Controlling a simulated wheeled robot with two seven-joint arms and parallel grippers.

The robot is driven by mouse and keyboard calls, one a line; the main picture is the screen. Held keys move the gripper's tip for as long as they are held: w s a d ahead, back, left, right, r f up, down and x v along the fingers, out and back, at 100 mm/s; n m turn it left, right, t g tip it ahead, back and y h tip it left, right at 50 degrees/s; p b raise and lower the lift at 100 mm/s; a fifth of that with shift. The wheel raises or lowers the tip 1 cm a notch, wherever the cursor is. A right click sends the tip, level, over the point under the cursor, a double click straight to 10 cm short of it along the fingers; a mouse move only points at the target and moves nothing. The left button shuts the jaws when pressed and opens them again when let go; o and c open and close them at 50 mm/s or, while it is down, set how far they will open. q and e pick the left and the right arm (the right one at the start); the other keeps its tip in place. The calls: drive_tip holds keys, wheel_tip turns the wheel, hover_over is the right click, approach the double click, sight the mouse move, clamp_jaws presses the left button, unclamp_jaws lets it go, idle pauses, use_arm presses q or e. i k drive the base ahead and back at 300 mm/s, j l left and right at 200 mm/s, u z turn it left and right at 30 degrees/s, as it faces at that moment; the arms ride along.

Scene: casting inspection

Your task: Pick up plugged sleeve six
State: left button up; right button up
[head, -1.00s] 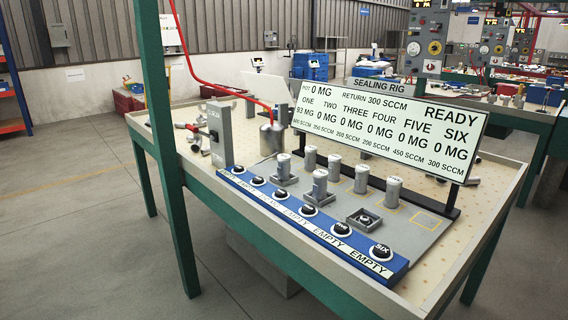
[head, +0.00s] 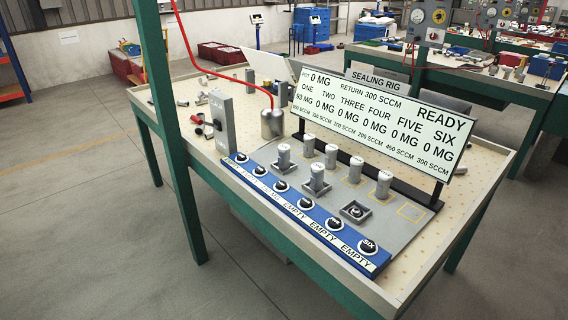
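Several grey sleeves with pale tops stand upright on the rig plate in the head view. One stands at the right end of the back row (head: 383,184), one beside it (head: 356,169). Two others stand in square holders, at the left (head: 284,157) and in the middle (head: 317,178). I cannot read sleeve numbers, so I cannot tell which is six. A square holder (head: 355,211) near the front right has no tall sleeve in it. The button marked SIX (head: 368,247) is at the right end of the blue strip, by an EMPTY label. Neither gripper is in view.
The sealing rig board (head: 385,110) stands behind the sleeves and reads READY. A green post (head: 167,120) rises at the bench's left. A grey upright box (head: 221,122) and a metal canister (head: 271,123) with a red hose stand at the left. Floor is clear in front.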

sight(284, 157)
drive_tip(key=z, duration=0.6)
drive_tip(key=i+j+z, duration=0.1)
drive_tip(key=j+z, duration=0.6)
drive_tip(key=i+j+z, duration=0.1)
drive_tip(key=j+z, duration=0.25)
drive_tip(key=j, duration=0.15)
drive_tip(key=j+z, duration=0.1)
drive_tip(key=j, duration=0.4)
drive_tip(key=k+j+z, duration=0.1)
drive_tip(key=j, duration=0.45)
drive_tip(key=j+z, duration=0.1)
drive_tip(key=j, duration=0.4)
drive_tip(key=k+j+z, duration=0.1)
drive_tip(key=j, duration=0.4)
drive_tip(key=k+j, duration=0.1)
drive_tip(key=j, duration=0.8)
drive_tip(key=k, duration=0.1)
